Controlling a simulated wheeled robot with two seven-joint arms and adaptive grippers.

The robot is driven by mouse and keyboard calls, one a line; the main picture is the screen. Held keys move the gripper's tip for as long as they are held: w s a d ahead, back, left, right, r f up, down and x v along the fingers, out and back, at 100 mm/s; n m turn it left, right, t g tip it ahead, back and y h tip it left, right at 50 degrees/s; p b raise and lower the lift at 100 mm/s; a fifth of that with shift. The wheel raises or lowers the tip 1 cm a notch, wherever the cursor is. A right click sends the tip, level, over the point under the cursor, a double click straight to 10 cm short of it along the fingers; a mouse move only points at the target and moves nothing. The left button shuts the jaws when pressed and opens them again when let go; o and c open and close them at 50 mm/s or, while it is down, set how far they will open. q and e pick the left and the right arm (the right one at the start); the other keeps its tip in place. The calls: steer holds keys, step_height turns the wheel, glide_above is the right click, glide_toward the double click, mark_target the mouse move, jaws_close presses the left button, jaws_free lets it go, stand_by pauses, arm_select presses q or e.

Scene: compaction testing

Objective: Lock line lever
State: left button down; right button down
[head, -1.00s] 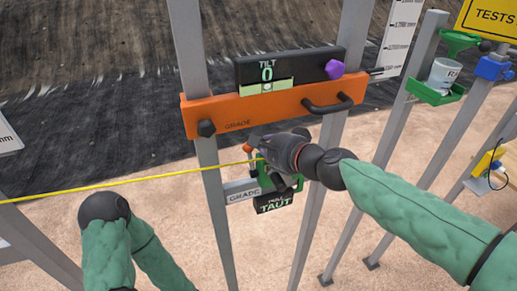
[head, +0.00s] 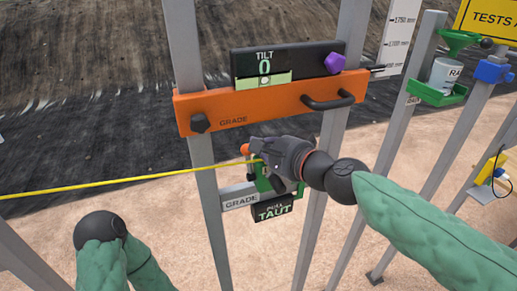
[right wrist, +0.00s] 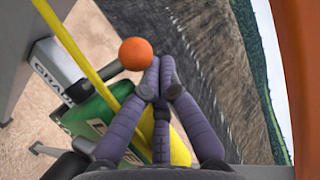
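The line lever shows as an orange ball knob (head: 245,149) beside a green holder (head: 263,180), where the yellow line (head: 110,184) comes in from the left. In the right wrist view the knob (right wrist: 135,54) is just left of my right gripper's fingertips (right wrist: 158,68). Those fingers are drawn together with nothing visible between them; I cannot tell whether they touch the knob. In the head view my right gripper (head: 262,152) covers much of the holder and lever. A sign reading "PULL TAUT" (head: 272,211) hangs below. My left arm shows at lower left, its gripper out of frame.
An orange grade beam (head: 270,103) with a black handle and a tilt display (head: 290,62) reading 0 spans two grey posts above my right gripper. A green shelf with a cup (head: 445,74) stands at right.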

steer(key=shift+s+d+b, duration=0.1)
steer(key=shift+s+b, duration=0.3)
steer(key=shift+b, duration=0.3)
steer(key=shift+s+d+r, duration=0.1)
steer(key=shift+s+d, duration=0.05)
steer(key=shift+s, duration=0.25)
steer(key=shift+s+d+r, duration=0.1)
steer(key=shift+s+d, duration=0.05)
steer(key=shift+s, duration=0.25)
steer(key=shift+s, duration=0.1)
